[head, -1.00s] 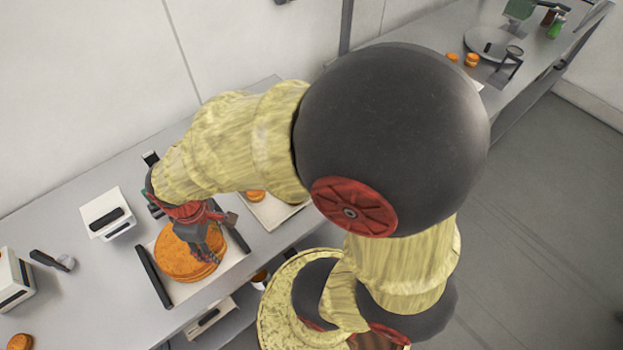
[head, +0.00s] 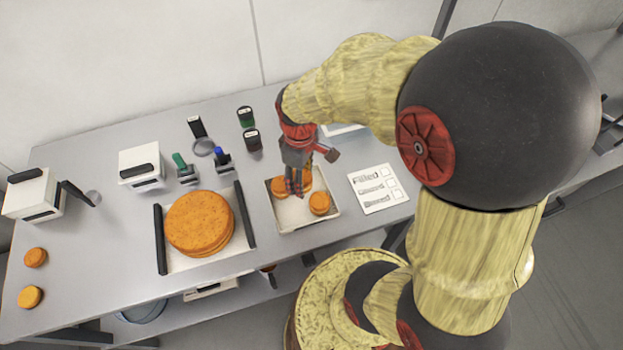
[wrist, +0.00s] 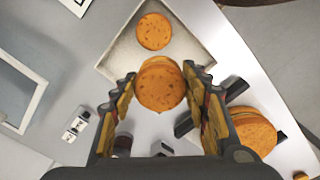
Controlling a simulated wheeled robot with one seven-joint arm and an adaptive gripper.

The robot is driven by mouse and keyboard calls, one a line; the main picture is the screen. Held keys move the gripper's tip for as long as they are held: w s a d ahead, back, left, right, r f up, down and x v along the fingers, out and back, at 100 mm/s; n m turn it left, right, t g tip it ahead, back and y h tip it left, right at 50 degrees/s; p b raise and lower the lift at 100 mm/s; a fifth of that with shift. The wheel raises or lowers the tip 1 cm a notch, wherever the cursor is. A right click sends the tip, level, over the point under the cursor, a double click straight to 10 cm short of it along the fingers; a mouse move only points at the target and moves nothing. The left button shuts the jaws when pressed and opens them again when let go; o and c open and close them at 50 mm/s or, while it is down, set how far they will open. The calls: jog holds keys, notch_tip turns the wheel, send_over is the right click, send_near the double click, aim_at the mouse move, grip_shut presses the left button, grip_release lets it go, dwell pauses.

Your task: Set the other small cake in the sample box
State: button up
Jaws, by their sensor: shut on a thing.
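My gripper (head: 294,190) points down over a shallow pale tray (head: 295,224), its fingers shut on a small round orange cake (wrist: 160,88). More orange shows just behind that cake in the wrist view; I cannot tell whether it is a second cake. Whether the held cake is clear of the tray floor is also unclear. Another small cake (head: 319,203) lies apart in the tray and also shows in the wrist view (wrist: 154,31). A white-rimmed open box, probably the sample box (head: 343,129), stands behind, mostly hidden by my arm; its rim shows in the wrist view (wrist: 24,127).
A large cake stack (head: 198,222) sits on a board with dark side bars, left of the tray. A printed card (head: 378,188) lies right of the tray. Several stamps (head: 252,140) stand behind. Two small cakes (head: 35,257) lie at the table's far left.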

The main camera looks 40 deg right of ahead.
jog(key=w+d+f, duration=0.1)
jog(key=d+f, duration=0.1)
jog(key=w+d+f+b, duration=0.1)
jog(key=w+f, duration=0.1)
jog(key=w+d+f, duration=0.1)
jog(key=d+f, duration=0.1)
jog(key=f, duration=0.1)
jog(key=shift+w+d+b, duration=0.2)
jog(key=shift+d+b, duration=0.1)
jog(key=shift+d, duration=0.05)
jog(key=shift+f, duration=1.5)
jog(key=shift+f+b, duration=0.15)
jog(key=shift+b, duration=0.2)
jog(key=o, duration=0.5)
